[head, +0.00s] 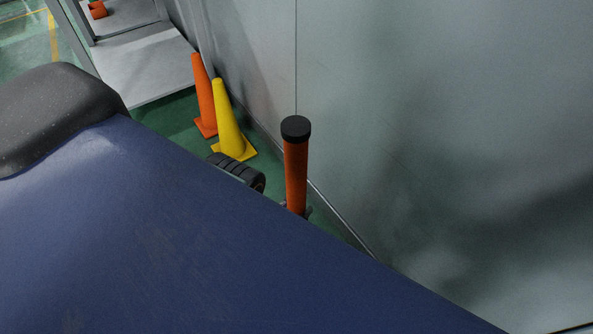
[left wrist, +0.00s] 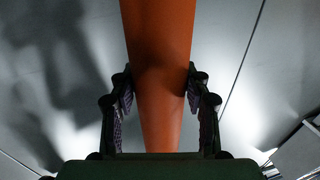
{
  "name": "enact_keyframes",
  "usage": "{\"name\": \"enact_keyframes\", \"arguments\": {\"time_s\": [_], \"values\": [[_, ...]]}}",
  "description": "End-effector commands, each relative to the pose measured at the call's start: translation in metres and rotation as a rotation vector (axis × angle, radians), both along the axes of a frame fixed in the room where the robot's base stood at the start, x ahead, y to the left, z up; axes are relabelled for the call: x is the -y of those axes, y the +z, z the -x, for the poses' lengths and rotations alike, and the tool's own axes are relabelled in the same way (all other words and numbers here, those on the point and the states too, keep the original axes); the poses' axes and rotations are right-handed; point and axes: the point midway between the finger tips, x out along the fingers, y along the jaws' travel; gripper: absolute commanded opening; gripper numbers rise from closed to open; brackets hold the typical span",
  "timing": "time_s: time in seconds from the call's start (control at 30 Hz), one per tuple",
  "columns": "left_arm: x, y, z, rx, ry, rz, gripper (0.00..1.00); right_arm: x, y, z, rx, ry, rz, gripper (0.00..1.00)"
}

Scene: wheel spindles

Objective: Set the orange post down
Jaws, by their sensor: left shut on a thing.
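The orange post (head: 296,175) stands roughly upright in the head view, with a black cap (head: 296,127) on top, close to the grey wall. Its lower part is hidden behind a large blue surface, so I cannot tell whether its foot touches the floor. My left gripper (head: 297,209) barely shows beside the post at the edge of that surface. In the left wrist view the fingers of my left gripper (left wrist: 160,100) are on both sides of the post (left wrist: 159,45), shut on it. My right gripper is in neither view.
The blue surface (head: 190,240) fills the lower left of the head view. A dark ribbed wheel-like thing (head: 240,172) lies left of the post. A yellow cone (head: 229,122) and an orange cone (head: 203,95) stand on the green floor along the wall (head: 430,120).

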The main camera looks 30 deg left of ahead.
Motion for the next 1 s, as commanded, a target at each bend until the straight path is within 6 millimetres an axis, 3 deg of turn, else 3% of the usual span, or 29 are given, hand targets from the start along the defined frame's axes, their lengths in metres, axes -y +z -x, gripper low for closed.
{"name": "enact_keyframes", "arguments": {"time_s": [0.13, 0.5, 0.53, 0.77, 1.0], "values": [[0.000, -0.012, -0.002, 0.011, -0.001, 0.001, 0.00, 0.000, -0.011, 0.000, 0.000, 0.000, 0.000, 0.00], [0.000, -0.013, -0.002, 0.011, 0.000, 0.001, 0.00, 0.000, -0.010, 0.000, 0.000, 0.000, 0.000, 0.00], [0.000, -0.016, 0.000, -0.001, 0.000, 0.000, 0.49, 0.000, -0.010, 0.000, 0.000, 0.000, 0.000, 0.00], [0.000, -0.016, 0.000, -0.001, 0.000, 0.000, 0.69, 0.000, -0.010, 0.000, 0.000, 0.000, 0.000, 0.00], [0.000, -0.016, 0.000, -0.001, 0.000, 0.000, 0.70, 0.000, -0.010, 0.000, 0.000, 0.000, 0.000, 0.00]]}}
